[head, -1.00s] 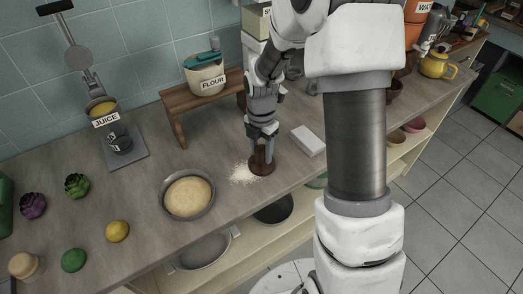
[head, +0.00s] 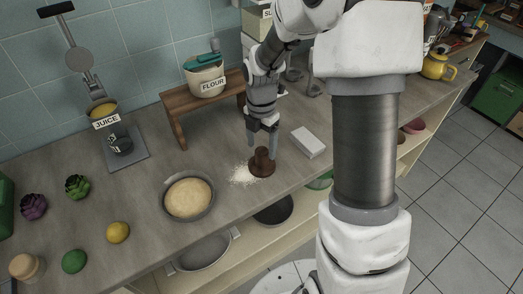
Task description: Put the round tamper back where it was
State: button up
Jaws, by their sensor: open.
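The round tamper (head: 262,164) is dark brown with a wide base and a narrower knob on top. It stands upright on the counter, at the right edge of a patch of white powder (head: 242,175). My gripper (head: 263,143) is open and empty, pointing down just above and behind the tamper. Its fingers look apart from the tamper, though the exact gap is hard to tell.
A pan of dough (head: 188,198) sits left of the powder. A white block (head: 308,142) lies to the right. A wooden stand (head: 196,101) bearing a flour tub (head: 206,76) is behind. The counter's front edge is close to the tamper, with shelves below.

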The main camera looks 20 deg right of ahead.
aim_at(261, 151)
jog(key=s+r+m+t, duration=0.1)
jog(key=s+r+m, duration=0.35)
jog(key=r, duration=0.45)
jog(key=s+r+m+t, duration=0.1)
jog(key=s+r+m, duration=0.4)
jog(key=r, duration=0.4)
jog(key=s+r+m+t, duration=0.3)
jog(key=s+m, duration=0.8)
jog(key=m, duration=0.4)
jog(key=shift+r+m+t+p, duration=0.3)
jog(key=shift+m, duration=0.05)
